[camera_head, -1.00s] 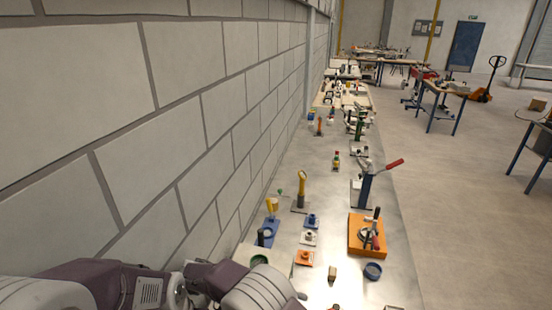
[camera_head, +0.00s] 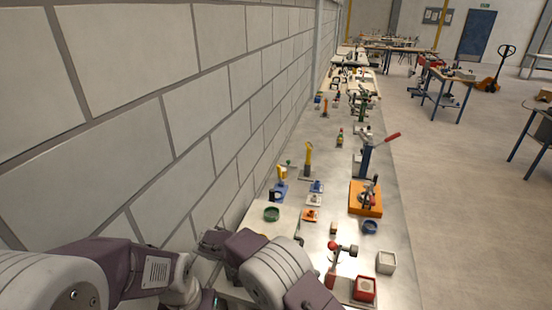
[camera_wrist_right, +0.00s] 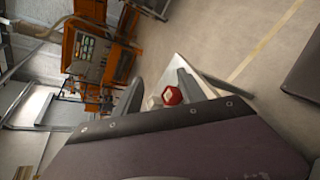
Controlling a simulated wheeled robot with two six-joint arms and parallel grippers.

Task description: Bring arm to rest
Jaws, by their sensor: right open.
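My left arm (camera_head: 150,270) comes in from the lower left of the head view and bends beside the wall, above the near left part of the bench. Its links run down out of the bottom edge, and I see no left gripper fingers. My right gripper (camera_wrist_right: 160,92) shows only in the right wrist view. Its two grey fingers stand apart with nothing held between them. Beyond the fingers, and apart from them, are a red box (camera_wrist_right: 172,96) and a whitish box (camera_wrist_right: 153,102) at a bench corner.
A long metal bench (camera_head: 395,215) runs along the block wall (camera_head: 190,130). It bears an orange fixture (camera_head: 362,205), a blue-grey ring (camera_head: 370,227), a green ring (camera_head: 271,214), the red box (camera_head: 364,289) and the white box (camera_head: 386,262). The floor right of the bench (camera_head: 470,220) is open.

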